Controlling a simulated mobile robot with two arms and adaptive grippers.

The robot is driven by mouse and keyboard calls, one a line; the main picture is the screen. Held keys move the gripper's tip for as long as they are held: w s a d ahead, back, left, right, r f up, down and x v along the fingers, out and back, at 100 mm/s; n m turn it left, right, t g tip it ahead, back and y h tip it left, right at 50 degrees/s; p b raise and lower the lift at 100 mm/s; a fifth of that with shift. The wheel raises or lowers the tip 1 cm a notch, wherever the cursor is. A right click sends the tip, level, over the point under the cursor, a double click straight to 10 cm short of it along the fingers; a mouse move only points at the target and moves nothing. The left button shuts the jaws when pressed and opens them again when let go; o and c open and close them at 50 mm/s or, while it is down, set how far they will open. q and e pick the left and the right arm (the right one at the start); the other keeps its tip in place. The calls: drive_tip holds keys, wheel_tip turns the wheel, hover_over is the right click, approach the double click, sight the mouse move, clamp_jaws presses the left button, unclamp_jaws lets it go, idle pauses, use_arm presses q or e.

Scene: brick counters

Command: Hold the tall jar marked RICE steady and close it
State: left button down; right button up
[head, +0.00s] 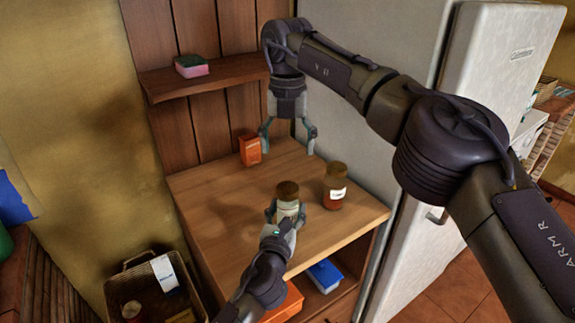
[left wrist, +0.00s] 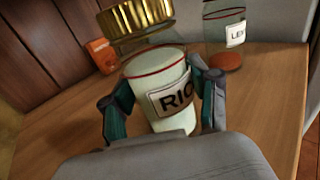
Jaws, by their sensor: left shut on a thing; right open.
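The RICE jar (head: 287,207) stands upright on the wooden counter, with white contents. In the left wrist view its label (left wrist: 172,98) reads "RIC", the rest hidden by a finger. My left gripper (head: 287,214) is shut around the jar's body, one finger on each side. My right gripper (head: 288,143) is open and empty, above and behind the jar.
A second lidded jar (head: 336,188), labelled "LE...", stands close to the right. An orange box (head: 250,150) stands at the counter's back left. A shelf (head: 220,74) holds a sponge (head: 191,66). The fridge (head: 480,90) stands to the right. The counter's left part is clear.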

drive_tip(key=shift+r, duration=0.9)
use_arm(q)
drive_tip(key=shift+c, duration=1.1)
unclamp_jaws()
drive_tip(key=shift+s, duration=0.1)
drive_tip(key=v, duration=1.2)
